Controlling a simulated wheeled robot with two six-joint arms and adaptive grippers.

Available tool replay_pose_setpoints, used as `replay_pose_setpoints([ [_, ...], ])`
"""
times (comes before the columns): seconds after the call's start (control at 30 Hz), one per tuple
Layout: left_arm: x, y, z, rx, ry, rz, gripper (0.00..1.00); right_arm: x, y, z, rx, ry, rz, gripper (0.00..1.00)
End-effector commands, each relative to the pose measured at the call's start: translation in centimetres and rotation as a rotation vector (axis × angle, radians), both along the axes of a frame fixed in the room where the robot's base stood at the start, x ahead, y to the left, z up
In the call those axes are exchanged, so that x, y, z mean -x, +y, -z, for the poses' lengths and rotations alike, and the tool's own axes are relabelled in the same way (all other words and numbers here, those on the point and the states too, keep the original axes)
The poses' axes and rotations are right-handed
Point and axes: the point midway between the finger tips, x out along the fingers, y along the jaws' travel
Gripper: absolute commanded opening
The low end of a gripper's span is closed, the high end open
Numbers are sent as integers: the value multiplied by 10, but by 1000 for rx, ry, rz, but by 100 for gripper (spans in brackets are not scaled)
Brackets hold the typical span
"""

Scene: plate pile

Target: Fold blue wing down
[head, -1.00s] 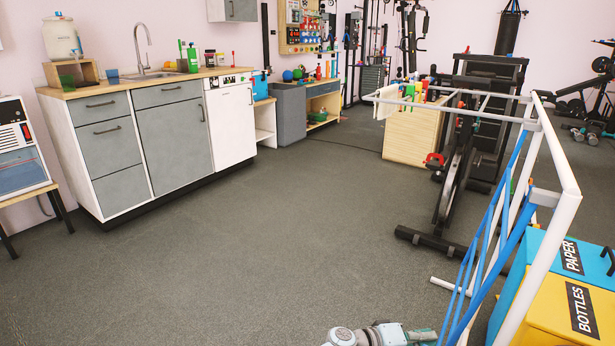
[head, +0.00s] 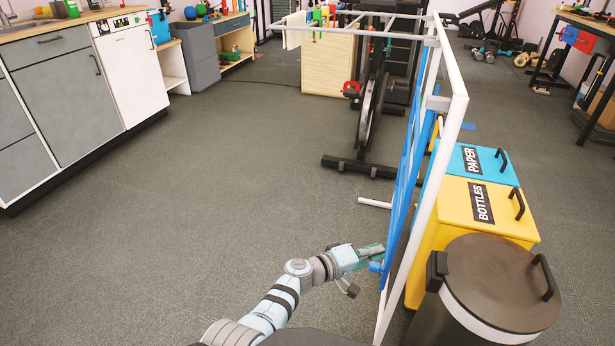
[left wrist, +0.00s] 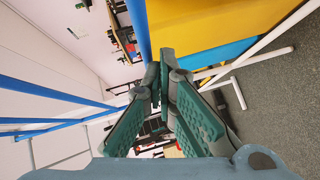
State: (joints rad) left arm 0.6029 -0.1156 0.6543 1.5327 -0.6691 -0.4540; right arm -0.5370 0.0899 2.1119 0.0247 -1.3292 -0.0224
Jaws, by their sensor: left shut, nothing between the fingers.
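A drying rack with a white tube frame (head: 455,120) stands at the right in the head view. Its blue wing (head: 408,160) hangs steeply along the rack's near end, seen almost edge-on. My left gripper (head: 374,251) is beside the wing's lower end, to its left. I cannot tell whether it touches the wing. In the left wrist view the green fingers (left wrist: 157,82) are closed together with nothing between them. Blue bars (left wrist: 50,90) run at the left there, and another blue bar (left wrist: 138,30) passes just beyond the fingertips. My right gripper is out of view.
A yellow bottles bin (head: 510,222), a blue paper bin (head: 485,152) and a round lidded bin (head: 500,285) stand close right of the rack. An exercise bike (head: 368,115) stands behind. The floor (head: 230,190) at the left is clear.

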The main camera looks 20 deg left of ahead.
Motion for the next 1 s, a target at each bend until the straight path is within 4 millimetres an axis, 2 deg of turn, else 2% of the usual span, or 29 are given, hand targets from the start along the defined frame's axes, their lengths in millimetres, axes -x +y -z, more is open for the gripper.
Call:
replay_pose_setpoints([
  [0.17,7,6,1,1,1,2,0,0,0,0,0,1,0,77],
  [0.53,49,51,-10,-6,4,-5,0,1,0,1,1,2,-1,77],
  [0.7,57,58,-12,-6,8,-2,0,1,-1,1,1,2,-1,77],
  [0.8,56,55,-16,-13,1,15,0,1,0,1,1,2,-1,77],
  [0.87,62,51,-13,-84,-9,61,0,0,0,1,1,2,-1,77],
  [0.93,71,55,-11,-272,-56,129,0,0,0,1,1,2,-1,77],
  [0.97,82,64,-1,-388,-61,158,0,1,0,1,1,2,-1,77],
  [1.0,106,82,23,-556,-39,191,0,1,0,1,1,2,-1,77],
])
